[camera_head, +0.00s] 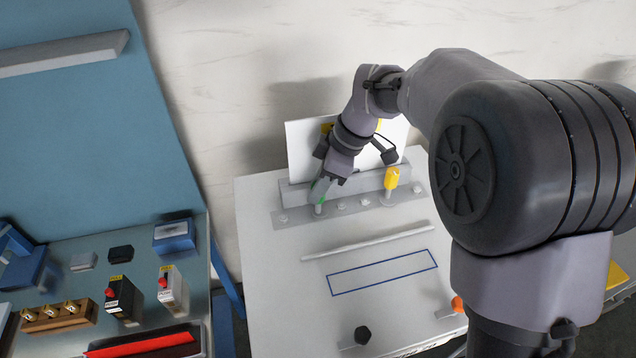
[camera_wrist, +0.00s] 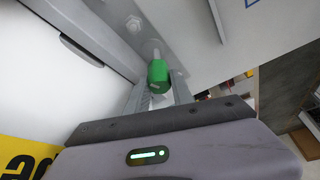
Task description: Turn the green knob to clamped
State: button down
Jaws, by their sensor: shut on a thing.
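The green knob (camera_wrist: 158,72) is at the center of the wrist view, on a short metal post rising from a grey strip. My gripper (camera_wrist: 160,90) is shut on it, with a finger on either side. In the head view the green knob (camera_head: 321,194) is mostly hidden by my gripper (camera_head: 320,188), and only slivers of green show. A yellow knob (camera_head: 391,178) stands upright on a similar post to the right, apart from my gripper. I cannot read any clamped mark near the green knob.
A grey bar (camera_head: 290,193) and an upright white panel (camera_head: 300,145) stand behind the knobs. In front lie a thin pale rod (camera_head: 368,242) and a blue outlined rectangle (camera_head: 383,273) on the white table (camera_head: 270,300). A black knob (camera_head: 362,335) is near the front edge.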

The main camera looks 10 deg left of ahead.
dwell(0.4)
jog(key=c, duration=1.4)
grip_release()
jog(key=p+v, duration=0.3)
jog(key=v, duration=1.4)
jog(key=shift+r+p, duration=0.25)
jog(key=shift+p, duration=0.1)
